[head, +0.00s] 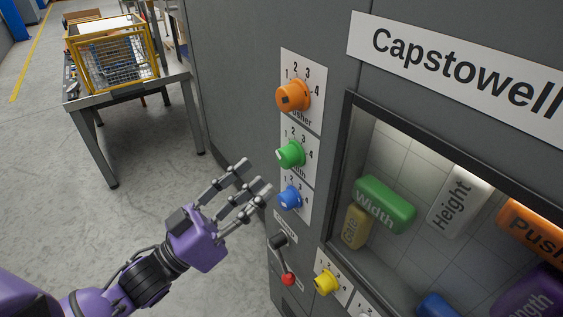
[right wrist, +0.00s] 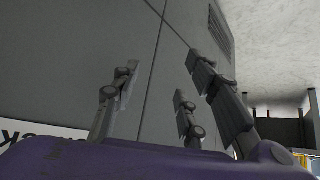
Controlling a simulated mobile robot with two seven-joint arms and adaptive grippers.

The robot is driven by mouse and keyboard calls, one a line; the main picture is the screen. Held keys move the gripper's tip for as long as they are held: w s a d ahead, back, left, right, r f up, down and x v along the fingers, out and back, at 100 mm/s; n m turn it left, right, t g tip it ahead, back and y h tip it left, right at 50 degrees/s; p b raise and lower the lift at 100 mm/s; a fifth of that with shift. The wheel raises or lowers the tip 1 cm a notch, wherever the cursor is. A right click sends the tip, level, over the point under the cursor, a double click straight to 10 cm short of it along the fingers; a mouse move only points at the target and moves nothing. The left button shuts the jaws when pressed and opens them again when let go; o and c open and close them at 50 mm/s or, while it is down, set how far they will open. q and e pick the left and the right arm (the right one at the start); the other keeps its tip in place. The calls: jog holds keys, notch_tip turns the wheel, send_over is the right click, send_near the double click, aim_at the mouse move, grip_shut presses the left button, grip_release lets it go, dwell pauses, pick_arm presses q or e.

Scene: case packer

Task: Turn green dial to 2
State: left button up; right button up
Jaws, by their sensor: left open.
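The green dial (head: 290,154) is on a white number plate on the grey machine's side, below the orange dial and above the blue dial. A pale mark shows on the left part of its face; I cannot tell for certain which number it points to. My left gripper (head: 252,176), purple with grey jointed fingers, is open and empty. In the picture its fingertips lie left of and slightly below the green dial, apart from it. My right gripper (right wrist: 165,85) shows only in the right wrist view, with fingers spread and nothing between them, before a grey panel.
Close by are the orange dial (head: 293,96), blue dial (head: 289,197), yellow dial (head: 327,281) and a red-knobbed lever (head: 288,278). A framed window (head: 345,165) with coloured labelled blocks is on the right. A table (head: 130,92) with a yellow wire crate stands back left.

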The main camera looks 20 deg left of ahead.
aim_at(284, 162)
pick_arm(q)
jog(key=p+x, duration=0.1)
jog(key=x, duration=0.5)
jog(key=shift+w+d, duration=0.1)
jog(key=shift+w, duration=0.05)
jog(key=shift+f, duration=0.1)
jog(key=c, duration=1)
